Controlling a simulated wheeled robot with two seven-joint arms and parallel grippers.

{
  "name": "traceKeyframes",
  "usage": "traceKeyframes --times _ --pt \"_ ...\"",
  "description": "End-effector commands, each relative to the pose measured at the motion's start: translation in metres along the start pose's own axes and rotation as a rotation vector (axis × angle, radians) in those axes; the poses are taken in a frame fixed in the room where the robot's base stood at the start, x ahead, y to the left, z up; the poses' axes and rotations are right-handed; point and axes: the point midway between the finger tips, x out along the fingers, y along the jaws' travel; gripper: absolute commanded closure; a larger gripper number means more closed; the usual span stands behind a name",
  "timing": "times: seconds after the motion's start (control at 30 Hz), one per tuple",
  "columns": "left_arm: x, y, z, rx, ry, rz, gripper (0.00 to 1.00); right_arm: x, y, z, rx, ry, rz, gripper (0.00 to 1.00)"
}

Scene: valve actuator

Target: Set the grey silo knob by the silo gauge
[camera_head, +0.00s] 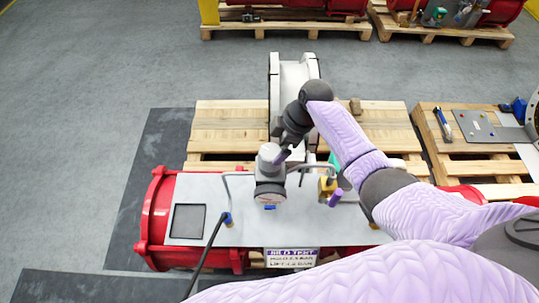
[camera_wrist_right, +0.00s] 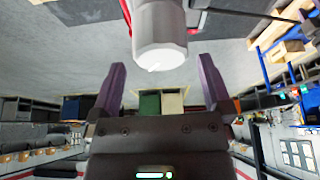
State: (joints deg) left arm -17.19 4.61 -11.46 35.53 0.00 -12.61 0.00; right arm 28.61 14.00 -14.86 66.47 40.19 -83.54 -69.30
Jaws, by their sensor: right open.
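A light grey, thick cylindrical knob (camera_head: 270,157) stands on the pale top plate of the red machine in the head view. Below its cap is a grey round body (camera_head: 270,187), possibly the gauge; I cannot read a dial there. My right gripper (camera_head: 286,152) is beside the upper right of the knob. In the right wrist view the open purple fingers (camera_wrist_right: 163,65) are spread, and the knob's faceted end (camera_wrist_right: 160,40) shows between and beyond their tips. I cannot tell whether a finger touches it. My left gripper is not in view.
The red machine (camera_head: 154,210) carries bent grey pipes (camera_head: 236,174), a yellow fitting (camera_head: 326,186) and a front sign (camera_head: 291,257) with small print. A large white flanged piece (camera_head: 291,75) stands on a wooden pallet (camera_head: 230,125) behind. Grey floor (camera_head: 100,70) is clear at left.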

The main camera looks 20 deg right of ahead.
Motion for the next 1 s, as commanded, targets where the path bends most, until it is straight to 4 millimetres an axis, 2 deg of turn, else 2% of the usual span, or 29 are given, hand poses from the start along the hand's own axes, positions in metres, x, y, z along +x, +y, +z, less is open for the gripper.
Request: traceKeyframes --times 0.03,0.1,0.3,0.67,1.0 --pt "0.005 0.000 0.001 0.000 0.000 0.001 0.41 0.013 -0.001 0.001 0.001 0.000 -0.003 0.00" --pt "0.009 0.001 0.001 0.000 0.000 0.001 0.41 0.026 0.000 0.001 0.001 0.000 -0.002 0.00" --pt "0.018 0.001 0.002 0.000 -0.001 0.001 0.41 0.051 0.000 0.001 0.000 -0.001 0.000 0.00" --pt "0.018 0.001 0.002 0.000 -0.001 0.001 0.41 0.055 0.000 0.000 0.001 -0.002 0.001 0.00" --pt "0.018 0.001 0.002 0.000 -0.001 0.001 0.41 0.055 0.000 0.000 0.001 -0.002 0.001 0.72"
